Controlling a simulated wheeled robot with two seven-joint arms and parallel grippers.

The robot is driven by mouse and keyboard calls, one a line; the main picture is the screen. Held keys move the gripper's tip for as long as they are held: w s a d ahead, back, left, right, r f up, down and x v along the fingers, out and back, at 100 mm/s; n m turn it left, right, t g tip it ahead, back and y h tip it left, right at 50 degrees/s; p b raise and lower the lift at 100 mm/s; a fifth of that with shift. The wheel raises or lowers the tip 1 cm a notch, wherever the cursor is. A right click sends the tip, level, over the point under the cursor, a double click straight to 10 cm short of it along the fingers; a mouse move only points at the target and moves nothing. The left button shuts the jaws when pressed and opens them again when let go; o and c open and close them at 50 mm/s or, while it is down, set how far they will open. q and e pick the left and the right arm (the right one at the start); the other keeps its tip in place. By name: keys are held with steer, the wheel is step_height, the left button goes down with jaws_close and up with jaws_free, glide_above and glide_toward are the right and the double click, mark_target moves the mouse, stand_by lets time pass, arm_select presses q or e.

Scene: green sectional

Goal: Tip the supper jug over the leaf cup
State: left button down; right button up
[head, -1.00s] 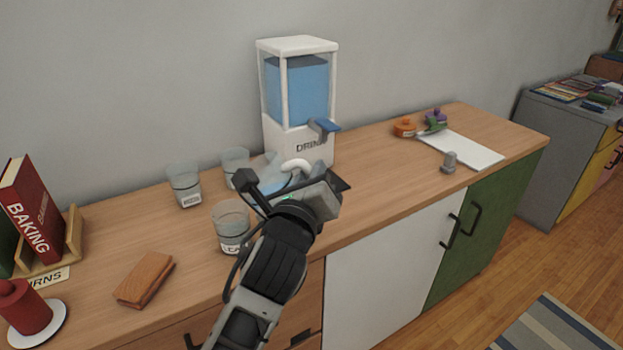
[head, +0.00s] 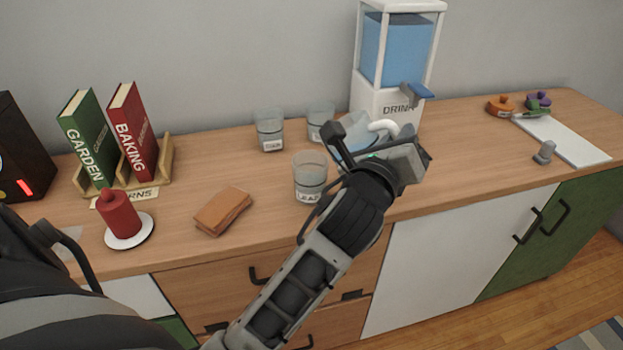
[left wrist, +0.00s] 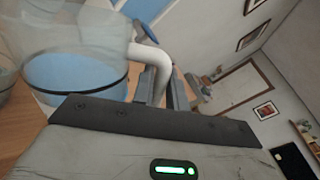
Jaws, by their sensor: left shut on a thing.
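The supper jug (head: 357,128) is clear, with blue liquid and a white handle, at the foot of the drink dispenser in the head view. It fills the upper left of the left wrist view (left wrist: 75,78). My left gripper (left wrist: 165,88) is shut on the handle (left wrist: 147,55); in the head view the gripper (head: 390,140) partly hides the jug. I cannot tell whether the jug's base touches the counter. The leaf cup (head: 310,172), clear with a white label, stands upright on the counter, left of the gripper and nearer the front edge. My right gripper is not in view.
Two more clear cups (head: 270,130) (head: 320,118) stand behind the leaf cup. The drink dispenser (head: 400,60) stands behind the jug. A brown folded item (head: 222,211), a red candle (head: 119,213) and books (head: 132,132) are to the left. The counter's right end holds a white board (head: 567,140).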

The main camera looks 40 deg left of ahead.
arm_select(q)
steer(key=shift+r, duration=0.2)
steer(key=shift+a+r+n+p, duration=0.15)
steer(key=shift+n+p, duration=0.25)
steer(key=shift+n, duration=0.2)
steer(key=shift+a+r+n+p, duration=0.2)
steer(key=shift+a+n+p, duration=0.05)
steer(key=shift+n+p, duration=0.2)
steer(key=shift+r, duration=0.1)
stand_by(0.3)
steer(key=shift+a+r+n+p, duration=0.15)
steer(key=shift+r+n+p, duration=0.1)
steer(key=shift+p, duration=0.2)
steer(key=shift+s, duration=0.1)
steer(key=shift+a, duration=0.1)
